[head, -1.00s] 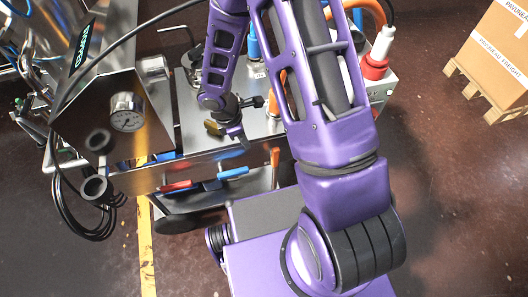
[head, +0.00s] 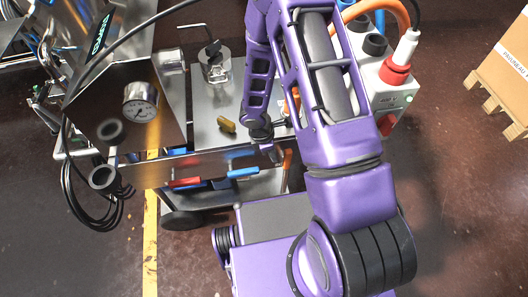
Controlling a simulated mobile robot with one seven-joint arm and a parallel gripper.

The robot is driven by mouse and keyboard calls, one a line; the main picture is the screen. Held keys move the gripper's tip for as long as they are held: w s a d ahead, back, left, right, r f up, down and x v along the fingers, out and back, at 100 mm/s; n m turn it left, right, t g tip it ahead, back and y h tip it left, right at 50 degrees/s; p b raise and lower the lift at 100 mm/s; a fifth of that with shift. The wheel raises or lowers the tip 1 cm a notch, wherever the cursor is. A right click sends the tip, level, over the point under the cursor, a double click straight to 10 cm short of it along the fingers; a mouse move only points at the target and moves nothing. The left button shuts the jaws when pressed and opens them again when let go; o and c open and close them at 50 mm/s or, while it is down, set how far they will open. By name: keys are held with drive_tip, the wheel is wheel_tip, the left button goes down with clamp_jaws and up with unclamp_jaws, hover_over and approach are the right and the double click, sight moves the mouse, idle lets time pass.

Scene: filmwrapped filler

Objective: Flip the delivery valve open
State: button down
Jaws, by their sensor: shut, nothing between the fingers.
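The frame does not label which lever is the delivery valve. Along the front edge of the steel cart (head: 205,160) lie a red lever handle (head: 186,183) and a blue lever handle (head: 243,173), both roughly horizontal. An orange handle (head: 288,165) stands more upright to the right of the blue one. My gripper (head: 272,155) points down at the cart's front edge, between the blue and orange handles. It is shut and small in view; I cannot tell whether it touches either handle. My purple arm hides part of the cart behind it.
A pressure gauge (head: 140,103) sits on the steel panel at left, with black hoses (head: 82,205) hanging below. A brass-coloured piece (head: 227,125) and a metal pot (head: 215,68) are on the cart top. A red plug (head: 395,72) is at right. A carton (head: 505,75) stands farther right.

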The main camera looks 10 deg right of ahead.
drive_tip(key=shift+d, duration=0.85)
drive_tip(key=shift+d+r+y+p, duration=0.1)
drive_tip(key=shift+d+y+p, duration=0.15)
drive_tip(key=shift+y+p, duration=0.1)
